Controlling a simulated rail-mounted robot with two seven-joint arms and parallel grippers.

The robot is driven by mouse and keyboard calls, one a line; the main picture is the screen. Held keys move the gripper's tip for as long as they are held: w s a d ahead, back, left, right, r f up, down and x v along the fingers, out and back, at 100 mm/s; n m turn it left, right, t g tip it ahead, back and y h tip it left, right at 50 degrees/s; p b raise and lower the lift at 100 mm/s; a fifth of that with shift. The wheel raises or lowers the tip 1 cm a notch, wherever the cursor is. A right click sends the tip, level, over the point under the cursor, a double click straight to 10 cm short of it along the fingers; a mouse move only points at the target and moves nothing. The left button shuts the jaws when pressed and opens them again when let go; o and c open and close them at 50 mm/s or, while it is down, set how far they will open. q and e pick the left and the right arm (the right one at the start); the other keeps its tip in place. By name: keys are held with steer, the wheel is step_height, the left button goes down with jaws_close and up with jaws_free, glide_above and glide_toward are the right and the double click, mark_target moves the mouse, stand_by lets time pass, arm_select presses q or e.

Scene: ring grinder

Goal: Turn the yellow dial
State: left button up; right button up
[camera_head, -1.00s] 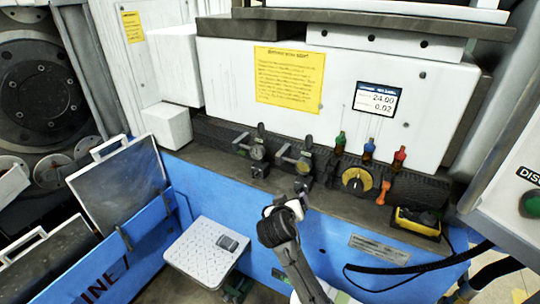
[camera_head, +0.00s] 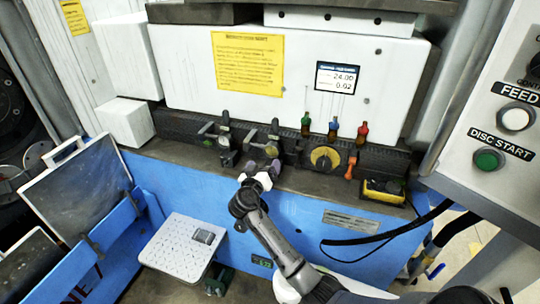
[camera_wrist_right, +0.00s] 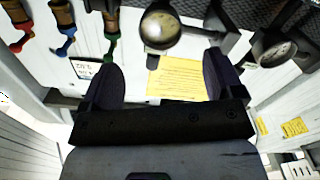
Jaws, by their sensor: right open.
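The yellow dial (camera_head: 325,157), a round yellow ring with a dark centre, sits on the dark ledge of the machine, below the coloured levers. My right gripper (camera_head: 262,174) is left of the dial and a little lower, just below the second gauge, apart from the dial. In the wrist view its two dark fingers (camera_wrist_right: 164,84) are spread wide with nothing between them. That view is upside down and shows a gauge (camera_wrist_right: 160,28) beyond the fingers; I cannot make out the yellow dial there. My left gripper is not in view.
Green (camera_head: 305,122), blue (camera_head: 333,127) and red (camera_head: 362,132) levers stand above the dial. An orange lever (camera_head: 351,164) and a yellow-black box (camera_head: 383,190) are to its right. Two gauges (camera_head: 226,140) are to its left. A button panel (camera_head: 495,130) juts in at right.

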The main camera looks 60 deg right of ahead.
mark_target(271, 152)
steer(key=shift+x, duration=3.5)
steer(key=c, duration=0.9)
steer(key=shift+f+b, duration=0.15)
steer(key=shift+b, duration=0.4)
steer(key=shift+c, duration=0.2)
steer(key=m+b, duration=0.7)
steer(key=b, duration=0.6)
steer(key=shift+w+f, duration=0.1)
steer(key=shift+r+m+b, duration=0.2)
steer(key=shift+m+b, duration=0.6)
steer(key=shift+b, duration=0.1)
